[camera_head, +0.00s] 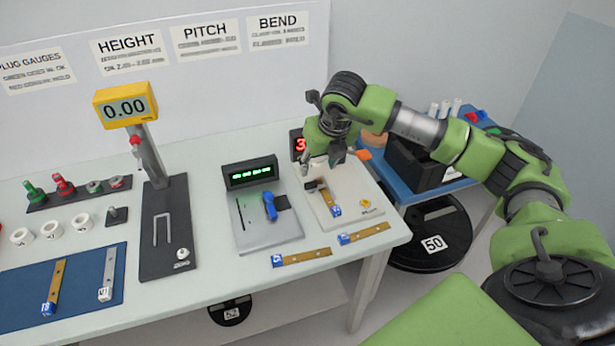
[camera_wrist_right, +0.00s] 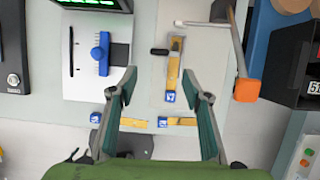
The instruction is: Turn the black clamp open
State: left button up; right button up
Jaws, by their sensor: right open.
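The black clamp (camera_wrist_right: 160,51) shows in the right wrist view as a short dark lever pointing left, beside a brass strip (camera_wrist_right: 173,72) with a blue tag on a pale fixture plate (camera_wrist_right: 150,90). In the head view the clamp (camera_head: 311,187) is small and partly under my gripper. My right gripper (camera_head: 325,163) is over the back part of this plate, fingers pointing down. In the wrist view its two fingers (camera_wrist_right: 158,87) are spread apart with nothing between them. The clamp lies ahead of the fingertips, apart from them. My left gripper is out of view.
A grey bar with an orange end (camera_wrist_right: 247,90) stands right of the fixture. A grey plate with a blue handle (camera_head: 269,206) is to the left, by a green display (camera_head: 250,172). Two tagged brass strips (camera_head: 300,257) lie in front. A black bin (camera_head: 415,165) stands right.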

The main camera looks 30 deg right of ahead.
jog(key=p, duration=0.1)
send_over(311, 183)
jog(key=s, duration=0.2)
notch_tip(311, 183, down, 6)
jog(key=shift+s+a+r, duration=0.1)
jog(key=shift+a+r, duration=0.05)
jog(key=shift+r, duration=0.1)
jog(key=p+x, duration=0.1)
jog(key=x, duration=0.3)
jog(key=shift+f, duration=0.25)
jog(key=shift+w+f, duration=0.25)
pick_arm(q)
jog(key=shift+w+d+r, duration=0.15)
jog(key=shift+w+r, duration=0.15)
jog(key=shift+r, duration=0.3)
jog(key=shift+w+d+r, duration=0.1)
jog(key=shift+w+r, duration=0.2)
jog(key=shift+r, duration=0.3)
pick_arm(e)
jog(key=c, duration=1.1)
